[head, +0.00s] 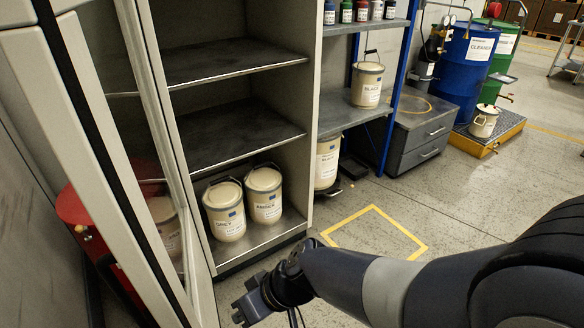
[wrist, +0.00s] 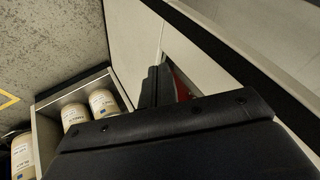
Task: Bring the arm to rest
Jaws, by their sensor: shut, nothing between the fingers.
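My arm reaches in from the lower right of the head view, low over the floor. My gripper (head: 243,311) is at its end, at the bottom middle, in front of the cabinet (head: 262,248). In the wrist view the fingers of my gripper (wrist: 155,72) are together and empty, beyond the dark gripper body. A pale panel, with a glass strip, lies close beside them there. I cannot tell whether they touch it. My gripper is outside the cabinet and holds nothing.
The cabinet's glazed door (head: 112,150) stands open at left. Two cream cans, a left one (head: 224,212) and a right one (head: 264,195), stand on its bottom shelf. A blue-framed rack (head: 345,112) stands to the right. The yellow-outlined floor square (head: 374,232) is empty.

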